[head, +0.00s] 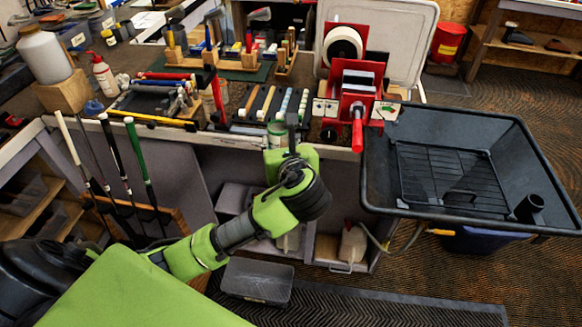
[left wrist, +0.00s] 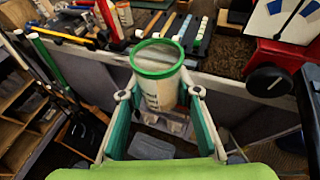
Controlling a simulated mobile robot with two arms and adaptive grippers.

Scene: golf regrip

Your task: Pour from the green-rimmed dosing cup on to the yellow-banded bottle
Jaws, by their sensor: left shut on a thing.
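The green-rimmed dosing cup (left wrist: 158,88) is pale with dark markings and shows between my left fingers in the left wrist view. My left gripper (left wrist: 156,94) is shut on it, and its mouth faces the wrist camera. In the head view the cup (head: 277,134) shows partly behind my left gripper (head: 290,140), in front of the bench edge. I cannot make out for sure which bottle has the yellow band. My right gripper is not in view.
A white squeeze bottle (head: 103,76) with a red top stands on the bench at left, beside a large white jug (head: 44,54). A red device (head: 352,100) stands at the bench's right. A black tray (head: 470,140) lies to its right. Golf clubs (head: 113,150) lean at left.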

